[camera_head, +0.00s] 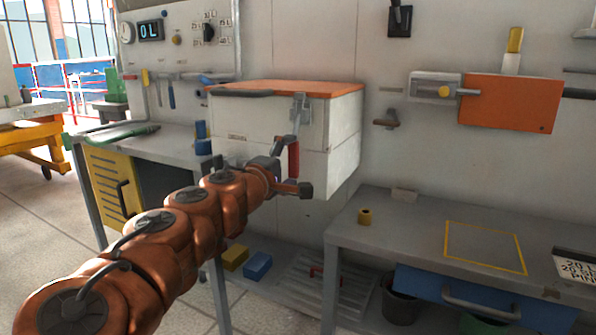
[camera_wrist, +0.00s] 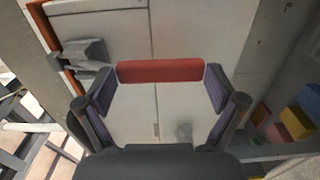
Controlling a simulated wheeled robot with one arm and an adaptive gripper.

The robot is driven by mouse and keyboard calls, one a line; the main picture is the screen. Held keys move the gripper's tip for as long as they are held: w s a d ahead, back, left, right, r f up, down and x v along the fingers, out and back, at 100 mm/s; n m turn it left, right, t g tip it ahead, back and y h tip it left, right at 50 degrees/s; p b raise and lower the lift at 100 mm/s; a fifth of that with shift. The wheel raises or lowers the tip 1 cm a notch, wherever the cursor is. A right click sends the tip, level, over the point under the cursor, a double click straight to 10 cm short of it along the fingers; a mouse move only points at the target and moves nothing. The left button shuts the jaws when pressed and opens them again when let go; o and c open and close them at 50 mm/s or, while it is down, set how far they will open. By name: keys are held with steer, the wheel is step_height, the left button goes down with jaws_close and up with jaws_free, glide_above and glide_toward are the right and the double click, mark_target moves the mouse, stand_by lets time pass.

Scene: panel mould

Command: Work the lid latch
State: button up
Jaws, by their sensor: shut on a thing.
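A white box (camera_head: 343,135) with an orange lid (camera_head: 290,88) is mounted at the wall, and the lid lies down on it. A grey metal latch (camera_head: 299,108) sits on the box front at the lid edge; its grey body also shows in the wrist view (camera_wrist: 88,52). The latch's red handle (camera_head: 293,158) hangs below it. My gripper (camera_head: 284,172) is at this handle. In the wrist view, the red handle (camera_wrist: 160,71) spans between the two fingers of my gripper (camera_wrist: 160,88), which is shut on it. My gripper partly hides the handle's lower end in the head view.
An orange panel (camera_head: 508,103) with a bolt is on the wall. Yellow and blue blocks (camera_head: 257,265) lie low beneath the box. A yellow cabinet (camera_head: 112,190) stands left.

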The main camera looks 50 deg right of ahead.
stand_by(0.5)
steer(key=o, duration=1.3)
steer(key=shift+d, duration=0.1)
steer(key=shift+s+a+f, duration=0.1)
steer(key=shift+s+a, duration=0.15)
steer(key=shift+a, duration=1)
steer(key=shift+s+a+r, duration=0.1)
steer(key=shift+s+a, duration=0.1)
steer(key=shift+a, duration=1)
steer(key=shift+s+a+f, duration=0.1)
steer(key=shift+s+a, duration=0.15)
steer(key=shift+a, duration=1)
